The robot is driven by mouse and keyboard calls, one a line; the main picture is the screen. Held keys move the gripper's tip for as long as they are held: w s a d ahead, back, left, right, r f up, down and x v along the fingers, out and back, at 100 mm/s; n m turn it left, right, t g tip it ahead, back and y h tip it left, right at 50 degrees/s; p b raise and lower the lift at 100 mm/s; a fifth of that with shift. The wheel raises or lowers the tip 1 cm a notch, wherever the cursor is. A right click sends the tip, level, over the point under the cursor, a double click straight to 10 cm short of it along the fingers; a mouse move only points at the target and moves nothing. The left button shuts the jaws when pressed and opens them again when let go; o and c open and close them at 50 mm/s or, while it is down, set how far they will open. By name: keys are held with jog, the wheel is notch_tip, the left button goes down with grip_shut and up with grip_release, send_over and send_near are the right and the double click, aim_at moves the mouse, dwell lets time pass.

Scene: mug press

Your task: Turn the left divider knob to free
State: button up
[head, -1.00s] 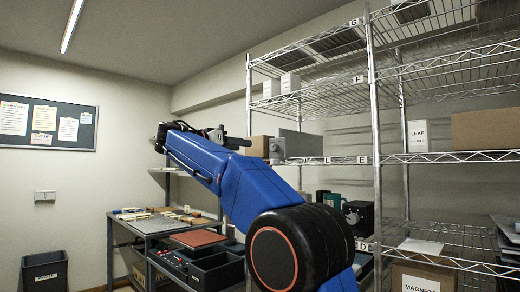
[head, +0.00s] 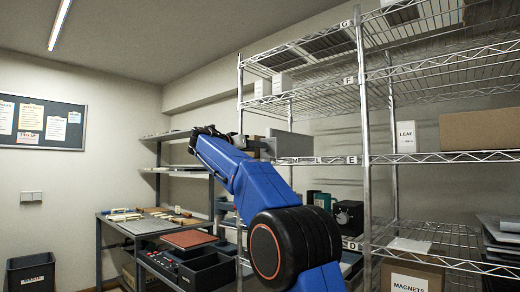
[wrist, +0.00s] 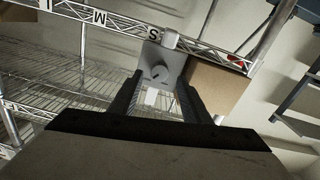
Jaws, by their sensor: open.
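A grey divider panel (head: 291,144) stands on the labelled middle shelf of the wire rack in the head view. In the wrist view a grey plate with a round knob (wrist: 160,73) sits at the shelf edge near the label S. A slot-like mark shows on the knob's face; its setting cannot be read. My gripper (wrist: 160,91) is open, its two dark fingers pointing towards the knob, one to each side of it in the picture. I see nothing between the fingers but the background, and contact with the knob does not show.
A cardboard box (wrist: 217,87) stands right beside the knob plate. The shelf's front rail (wrist: 120,22) carries letter labels. Wire shelves lie above and below. A workbench (head: 145,226) with a red-topped item and dark bins is at the left.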

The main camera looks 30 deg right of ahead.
jog(key=x, duration=0.3)
jog(key=c, duration=1)
jog(key=shift+c, duration=0.2)
